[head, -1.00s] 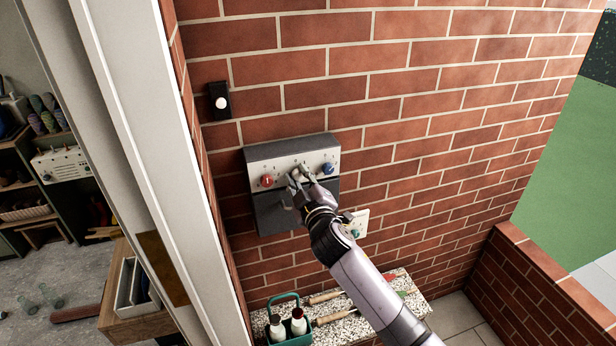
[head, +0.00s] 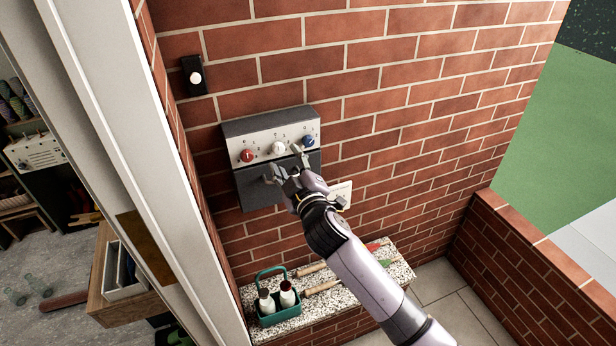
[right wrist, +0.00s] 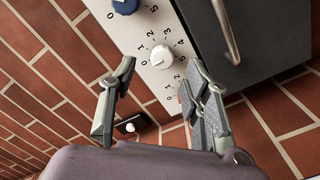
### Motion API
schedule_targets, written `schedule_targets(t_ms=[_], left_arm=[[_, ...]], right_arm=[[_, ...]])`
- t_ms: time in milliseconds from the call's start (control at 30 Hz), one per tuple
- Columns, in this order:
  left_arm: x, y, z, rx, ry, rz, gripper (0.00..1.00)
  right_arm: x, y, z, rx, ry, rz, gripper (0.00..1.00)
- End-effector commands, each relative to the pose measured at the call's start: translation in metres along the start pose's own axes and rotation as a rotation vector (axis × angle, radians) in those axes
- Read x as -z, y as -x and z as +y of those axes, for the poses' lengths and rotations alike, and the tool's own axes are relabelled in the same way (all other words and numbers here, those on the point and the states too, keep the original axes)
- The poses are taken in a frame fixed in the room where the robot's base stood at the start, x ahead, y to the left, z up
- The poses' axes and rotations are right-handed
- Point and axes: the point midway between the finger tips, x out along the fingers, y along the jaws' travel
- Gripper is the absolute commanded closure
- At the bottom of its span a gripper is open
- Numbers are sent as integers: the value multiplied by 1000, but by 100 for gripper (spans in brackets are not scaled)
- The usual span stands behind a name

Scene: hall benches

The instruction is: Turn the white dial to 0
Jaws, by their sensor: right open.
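The white dial (head: 278,148) is the middle of three dials on a grey control box (head: 268,118) on the brick wall. It also shows in the right wrist view (right wrist: 162,59), with numbers printed around it; its pointer is too small to read surely. My right gripper (head: 284,164) is open and empty, just below and in front of the dial. In the right wrist view its fingers (right wrist: 157,80) are spread on either side below the dial, apart from it. My left gripper is not in view.
A red dial (head: 247,155) and a blue dial (head: 309,141) flank the white one. A dark panel with a handle (right wrist: 226,30) lies below the dials. A green caddy with bottles (head: 280,316) stands on a speckled ledge (head: 392,262). A white door frame is at the left.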

Motion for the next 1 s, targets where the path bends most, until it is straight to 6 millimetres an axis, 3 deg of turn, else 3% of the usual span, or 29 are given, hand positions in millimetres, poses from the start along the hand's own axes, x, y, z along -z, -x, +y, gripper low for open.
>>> schedule_targets(t_ms=[200, 400, 1000], left_arm=[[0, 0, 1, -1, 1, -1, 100], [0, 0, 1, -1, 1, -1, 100], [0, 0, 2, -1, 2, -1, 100]], right_arm=[[0, 44, 0, 2, -1, 0, 56], [1, 68, 1, 1, 1, 1, 56], [-1, 73, 0, 2, 1, -2, 56]])
